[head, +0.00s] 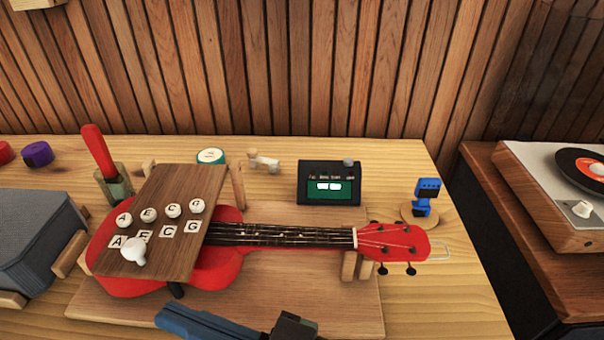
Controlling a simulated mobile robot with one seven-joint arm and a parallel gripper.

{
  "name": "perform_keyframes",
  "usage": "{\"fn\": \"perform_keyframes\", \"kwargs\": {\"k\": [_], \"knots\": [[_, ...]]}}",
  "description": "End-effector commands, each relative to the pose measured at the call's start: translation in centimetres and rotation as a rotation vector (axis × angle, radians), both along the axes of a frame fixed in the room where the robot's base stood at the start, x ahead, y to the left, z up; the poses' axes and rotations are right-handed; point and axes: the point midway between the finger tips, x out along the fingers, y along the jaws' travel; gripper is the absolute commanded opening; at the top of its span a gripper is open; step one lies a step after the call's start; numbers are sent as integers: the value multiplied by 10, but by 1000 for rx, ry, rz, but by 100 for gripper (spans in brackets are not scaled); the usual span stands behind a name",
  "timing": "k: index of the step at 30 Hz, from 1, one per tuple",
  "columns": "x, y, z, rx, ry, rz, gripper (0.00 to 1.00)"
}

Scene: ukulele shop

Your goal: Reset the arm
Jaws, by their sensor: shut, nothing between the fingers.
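A blue part with a dark block at its end, at the bottom edge of the head view, looks like part of my arm. It is cut off by the frame's edge. I see no fingertips, so my gripper is not in view. The arm part lies in front of the red ukulele (212,275), low in the picture. I cannot tell whether it touches the wooden base board (335,312).
A brown board (185,187) with lettered knobs (148,214) covers part of the ukulele. A grey box (35,235) is left. A record player (560,190) stands right.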

Motion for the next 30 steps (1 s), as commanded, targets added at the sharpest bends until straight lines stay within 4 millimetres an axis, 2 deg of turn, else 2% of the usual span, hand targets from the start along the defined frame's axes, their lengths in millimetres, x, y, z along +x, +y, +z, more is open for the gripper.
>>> {"fn": "perform_keyframes", "kwargs": {"k": [5,8,11,14,15,17,18,20,21,23,24,28,30], "knots": [[51,3,14,-115,8,-190,0],[85,-3,33,-166,-14,-346,0],[116,-16,66,-189,-69,-531,0],[137,-33,109,-178,-150,-716,0],[141,-41,129,-164,-191,-791,0],[144,-53,161,-132,-259,-895,0],[143,-61,183,-105,-309,-963,0],[136,-72,216,-59,-385,-1055,0],[130,-78,238,-25,-438,-1111,0],[116,-88,269,32,-519,-1189,0],[105,-93,288,70,-572,-1235,0],[59,-108,346,206,-754,-1364,0],[63,-109,374,198,-743,-1365,0]]}}
